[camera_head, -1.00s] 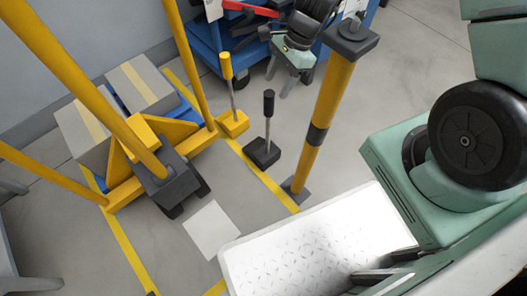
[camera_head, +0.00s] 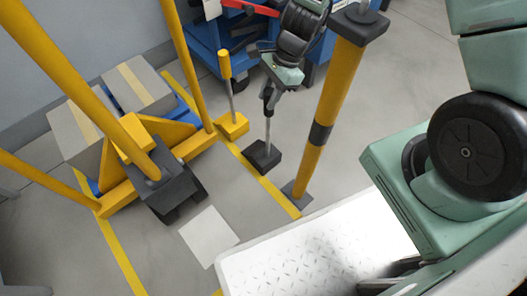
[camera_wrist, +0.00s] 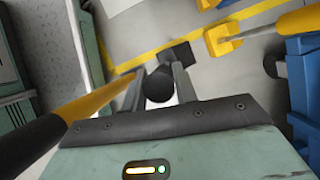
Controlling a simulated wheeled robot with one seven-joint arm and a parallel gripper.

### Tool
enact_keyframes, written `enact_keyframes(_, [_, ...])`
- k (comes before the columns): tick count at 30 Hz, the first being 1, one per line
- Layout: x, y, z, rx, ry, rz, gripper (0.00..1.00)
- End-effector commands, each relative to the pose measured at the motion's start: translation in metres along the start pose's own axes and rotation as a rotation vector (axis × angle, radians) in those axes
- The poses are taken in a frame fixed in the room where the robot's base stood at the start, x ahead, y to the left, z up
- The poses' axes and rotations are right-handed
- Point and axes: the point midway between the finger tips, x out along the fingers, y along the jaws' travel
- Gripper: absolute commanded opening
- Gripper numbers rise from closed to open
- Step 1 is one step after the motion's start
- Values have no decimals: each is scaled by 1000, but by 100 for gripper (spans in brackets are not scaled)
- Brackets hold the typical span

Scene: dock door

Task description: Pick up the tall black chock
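The tall black chock (camera_head: 263,155) stands upright on the floor, with a dark block base and a thin rod rising to a black knob. My gripper (camera_head: 269,97) is at the top of its handle in the head view. In the wrist view, the black knob (camera_wrist: 159,86) lies between the two fingers of my gripper (camera_wrist: 160,76), which look open around it. The chock's base (camera_wrist: 182,54) shows beyond the fingertips. Whether a finger touches the knob is hard to tell.
A yellow chock (camera_head: 231,125) stands left of the black one. A yellow post (camera_head: 322,120) stands close on the right. A yellow-framed cart (camera_head: 130,190) with boxes is on the left. A white plate (camera_head: 320,245) lies in front, and blue carts (camera_head: 210,45) stand behind.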

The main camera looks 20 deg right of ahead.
Motion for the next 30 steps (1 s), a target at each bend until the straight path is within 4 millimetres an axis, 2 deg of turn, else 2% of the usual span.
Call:
enact_keyframes(1, [0,0,0,0,0,0,7])
enact_keyframes(2, [0,0,0,0,0,0,0])
enact_keyframes(30, [0,0,0,0,0,1,0])
